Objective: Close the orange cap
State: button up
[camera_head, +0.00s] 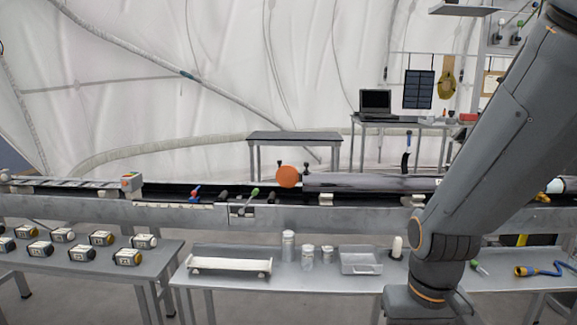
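The orange cap (288,177) is a round orange disc at the left end of a long grey tube (365,183). The tube lies along the raised metal rail in the middle of the view. The disc's broad face is turned toward me. I cannot tell whether it sits flush on the tube's end or stands apart from it. A small dark knob shows on each side of the cap. My arm rises from the lower right and leaves the picture at the top right. My gripper is out of view.
The metal rail (345,215) runs across the view. Before it, a table (222,252) holds a white rack (229,264), several jars and a clear tray (361,263). The left table (55,262) carries several small labelled blocks. A laptop (375,103) stands behind.

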aim_at(287, 176)
jog(key=u, duration=0.35)
jog(key=i, duration=1.05)
jog(key=u, duration=0.35)
